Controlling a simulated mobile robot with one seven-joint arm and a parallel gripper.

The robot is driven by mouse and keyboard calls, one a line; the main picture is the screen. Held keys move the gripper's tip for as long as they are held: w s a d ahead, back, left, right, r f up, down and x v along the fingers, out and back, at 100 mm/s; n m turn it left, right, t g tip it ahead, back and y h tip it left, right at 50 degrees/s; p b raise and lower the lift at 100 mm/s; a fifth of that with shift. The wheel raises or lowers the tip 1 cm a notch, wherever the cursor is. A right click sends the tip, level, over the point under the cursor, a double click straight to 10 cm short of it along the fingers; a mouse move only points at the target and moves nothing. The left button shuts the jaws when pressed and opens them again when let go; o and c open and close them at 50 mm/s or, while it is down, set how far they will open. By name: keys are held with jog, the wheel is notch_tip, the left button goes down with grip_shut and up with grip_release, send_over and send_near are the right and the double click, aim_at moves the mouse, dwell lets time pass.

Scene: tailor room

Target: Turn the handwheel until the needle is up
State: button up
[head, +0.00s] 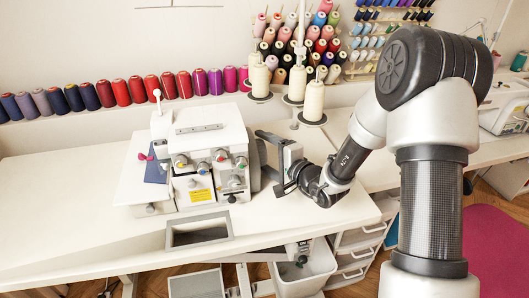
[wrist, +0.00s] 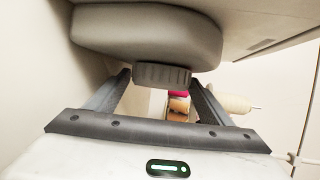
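The white sewing machine (head: 208,152) stands on the white table with coloured dials on its front. Its dark grey handwheel (head: 256,160) is on its right side, partly behind my gripper. My gripper (head: 265,153) reaches in from the right, close to the handwheel. In the wrist view, the large rounded grey part (wrist: 145,35) with a ribbed grey knob (wrist: 162,75) lies ahead of my gripper (wrist: 160,80). The fingers are spread wide, one tip near each side of the knob. I cannot tell whether they touch it. The needle cannot be made out.
Thread cones (head: 312,101) stand behind the machine on the right. A row of spools (head: 137,90) lines the back. A grey tray (head: 199,231) is at the table's front edge, and a white bin (head: 303,271) is below. The table's left part is clear.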

jog(key=c, duration=0.8)
jog(key=shift+r+p, duration=0.15)
jog(key=shift+p, duration=0.25)
jog(key=shift+r+g+h+p, duration=0.2)
jog(key=shift+g+h+p, duration=0.1)
jog(key=shift+g+p, duration=0.35)
jog(key=g+p, duration=0.1)
jog(key=p, duration=0.1)
jog(key=m+g+h+p, duration=0.1)
jog(key=p, duration=0.2)
jog(key=shift+r+g, duration=0.25)
jog(key=g+p, duration=0.1)
jog(key=p, duration=0.4)
jog(key=m+g+h+p, duration=0.1)
jog(key=g+p, duration=0.1)
jog(key=p, duration=0.3)
jog(key=shift+f+h, duration=0.1)
jog(key=shift+h, duration=0.2)
jog(key=shift+f+g+p, duration=0.15)
jog(key=shift+g+p, duration=0.15)
jog(key=shift+p, duration=0.95)
jog(key=shift+f+p, duration=0.25)
jog(key=shift+p, duration=0.45)
jog(key=shift+f, duration=0.1)
